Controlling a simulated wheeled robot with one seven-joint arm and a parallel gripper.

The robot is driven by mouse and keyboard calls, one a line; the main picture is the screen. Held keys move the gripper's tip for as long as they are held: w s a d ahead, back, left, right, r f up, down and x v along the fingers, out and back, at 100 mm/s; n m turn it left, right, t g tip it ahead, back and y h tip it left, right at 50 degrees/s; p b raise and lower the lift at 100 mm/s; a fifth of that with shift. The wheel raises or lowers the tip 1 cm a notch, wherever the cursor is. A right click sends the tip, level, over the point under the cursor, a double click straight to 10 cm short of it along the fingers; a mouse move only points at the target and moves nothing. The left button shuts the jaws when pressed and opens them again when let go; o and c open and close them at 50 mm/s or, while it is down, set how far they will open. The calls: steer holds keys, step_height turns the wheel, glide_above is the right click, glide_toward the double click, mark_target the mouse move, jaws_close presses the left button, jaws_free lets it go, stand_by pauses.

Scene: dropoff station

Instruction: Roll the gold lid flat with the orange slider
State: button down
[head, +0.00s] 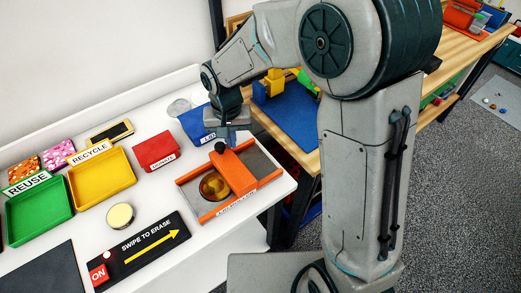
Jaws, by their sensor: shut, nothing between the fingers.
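The orange slider (233,173) is a block with a black knob (220,147) on top. It sits across the orange-edged grey tray (262,163) at the front right of the white table. The round gold lid (213,187) lies in the tray just left of the slider, partly under or against its edge; I cannot tell which. My gripper (227,142) is shut and empty, pointing down right at the knob. I cannot tell whether it touches the knob.
A red box (156,151) and a blue bin (192,124) stand behind the tray. Left are a yellow tray (102,192), a green tray (37,222), a round tin (120,216) and a black swipe panel (142,250). A wooden bench adjoins at right.

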mark_target(213, 158)
steer(key=shift+s+a+f+b, duration=0.15)
steer(key=shift+s+a+b, duration=0.1)
steer(key=shift+s+a, duration=0.65)
steer(key=shift+s+a+f+b, duration=0.1)
steer(key=shift+s+a+b, duration=0.1)
steer(key=shift+s+a, duration=0.65)
steer(key=shift+s+a+f+b, duration=0.2)
steer(key=shift+s+a, duration=0.35)
steer(key=shift+a, duration=0.65)
steer(key=shift+w+d+r, duration=0.15)
steer(key=shift+w+d, duration=0.25)
steer(key=shift+d, duration=0.15)
steer(key=r+p, duration=0.2)
steer(key=r, duration=0.1)
steer(key=r+p, duration=0.3)
steer(key=r, duration=0.1)
steer(key=shift+w+a+r, duration=0.15)
steer(key=shift+a+r, duration=0.05)
